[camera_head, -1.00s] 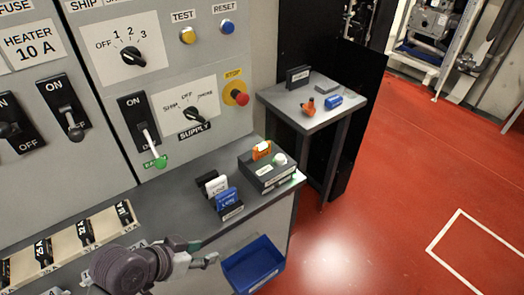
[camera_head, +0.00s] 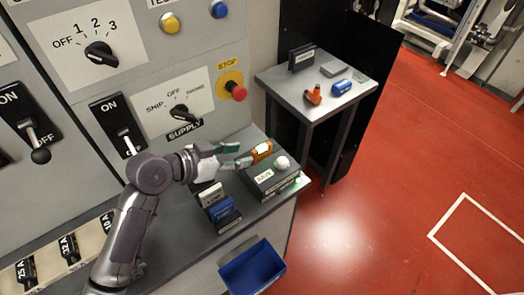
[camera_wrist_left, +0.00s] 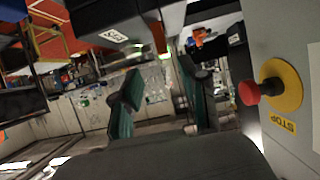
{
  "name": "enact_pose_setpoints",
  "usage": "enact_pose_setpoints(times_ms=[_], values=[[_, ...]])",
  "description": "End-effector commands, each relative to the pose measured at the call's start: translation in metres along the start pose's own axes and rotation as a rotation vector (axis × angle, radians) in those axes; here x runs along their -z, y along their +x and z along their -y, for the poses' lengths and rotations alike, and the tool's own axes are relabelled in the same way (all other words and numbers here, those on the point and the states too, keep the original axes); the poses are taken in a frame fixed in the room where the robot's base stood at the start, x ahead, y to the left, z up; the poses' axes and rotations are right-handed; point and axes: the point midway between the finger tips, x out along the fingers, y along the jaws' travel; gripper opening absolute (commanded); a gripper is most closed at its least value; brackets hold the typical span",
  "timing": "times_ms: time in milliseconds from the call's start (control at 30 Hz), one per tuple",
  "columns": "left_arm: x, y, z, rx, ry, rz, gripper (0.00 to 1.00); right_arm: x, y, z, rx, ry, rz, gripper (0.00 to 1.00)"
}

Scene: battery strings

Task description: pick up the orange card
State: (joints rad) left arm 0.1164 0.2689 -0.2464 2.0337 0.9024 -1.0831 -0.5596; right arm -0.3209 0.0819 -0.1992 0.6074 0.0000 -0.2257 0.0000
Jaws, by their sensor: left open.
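The orange card (camera_head: 262,150) stands upright in the dark card box (camera_head: 268,182) at the right end of the grey counter in the head view. My left gripper (camera_head: 240,155) is open, its fingers pointing right at the card, with the tips close beside its left edge. I cannot tell whether they touch it. In the left wrist view the two green-padded fingers (camera_wrist_left: 165,103) are spread with nothing seen held between them. My right gripper is not in view.
Blue and white cards stand in a dark holder (camera_head: 225,215) below my left gripper. The red stop button (camera_head: 238,93) is on the panel above. A blue bin (camera_head: 252,270) hangs at the counter front.

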Motion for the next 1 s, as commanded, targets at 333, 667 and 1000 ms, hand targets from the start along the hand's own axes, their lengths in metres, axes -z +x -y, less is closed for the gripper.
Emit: enact_pose_setpoints(times_ms=[333, 667, 1000], values=[[0.003, 0.033, 0.001, 0.0, -0.003, 0.0, 0.44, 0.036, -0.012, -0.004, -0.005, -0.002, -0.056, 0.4], [0.0, 0.072, 0.002, 0.002, 0.0, 0.002, 0.44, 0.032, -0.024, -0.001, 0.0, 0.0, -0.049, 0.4], [-0.001, 0.073, 0.002, 0.002, 0.001, 0.002, 0.24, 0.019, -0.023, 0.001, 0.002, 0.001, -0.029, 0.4]])
